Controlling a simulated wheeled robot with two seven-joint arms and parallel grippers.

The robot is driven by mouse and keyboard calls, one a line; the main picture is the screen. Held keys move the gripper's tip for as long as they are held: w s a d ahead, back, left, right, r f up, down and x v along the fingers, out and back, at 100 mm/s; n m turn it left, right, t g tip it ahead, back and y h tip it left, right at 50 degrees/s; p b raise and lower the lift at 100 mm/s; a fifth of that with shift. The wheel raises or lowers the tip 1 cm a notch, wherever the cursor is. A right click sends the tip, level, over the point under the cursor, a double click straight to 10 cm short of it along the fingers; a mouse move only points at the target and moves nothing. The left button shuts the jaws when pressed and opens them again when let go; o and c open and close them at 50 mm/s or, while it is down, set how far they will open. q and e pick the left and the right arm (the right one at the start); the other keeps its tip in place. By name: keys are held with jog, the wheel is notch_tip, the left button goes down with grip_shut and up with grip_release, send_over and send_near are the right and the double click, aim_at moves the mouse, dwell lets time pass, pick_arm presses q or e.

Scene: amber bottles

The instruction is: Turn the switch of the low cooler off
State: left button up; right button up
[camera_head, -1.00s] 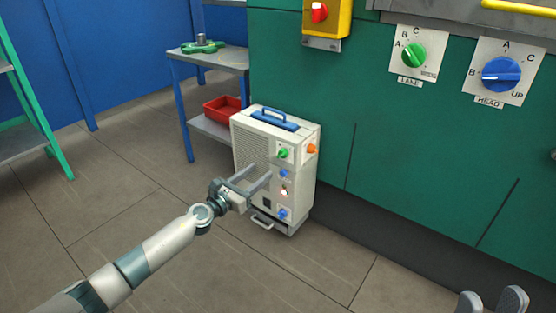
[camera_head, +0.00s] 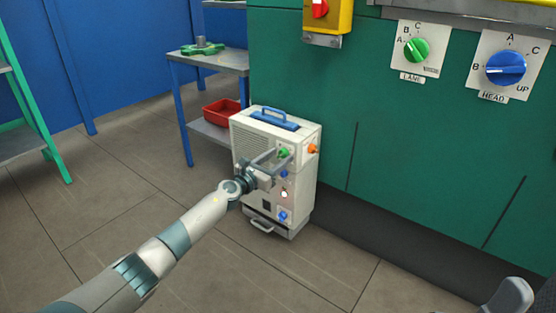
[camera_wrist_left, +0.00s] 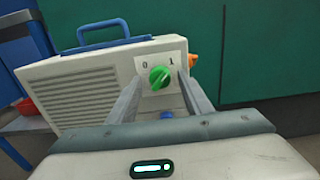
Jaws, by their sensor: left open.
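The low cooler (camera_head: 305,190) is a cream box with a blue handle, standing on the floor against the green wall. Its switch, a green knob (camera_wrist_left: 159,77), sits on a white plate marked 0 and 1 in the left wrist view. The knob's ridge slants toward the upper right, on the 1 side. It also shows in the head view (camera_head: 284,153), partly covered by a finger. My left gripper (camera_head: 274,161) is open, its fingers on either side of the knob; I cannot tell whether they touch it. A grey part of my right gripper (camera_head: 510,294) shows at the bottom right.
An orange knob (camera_head: 313,148) is on the cooler's side, and a blue knob (camera_wrist_left: 167,115) sits below the switch. A blue-legged table (camera_head: 186,115) with a red tray (camera_head: 222,112) stands behind left. Floor in front is clear.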

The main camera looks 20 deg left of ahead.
pick_arm(q)
jog(key=c, duration=0.9)
jog(key=shift+c, duration=0.8)
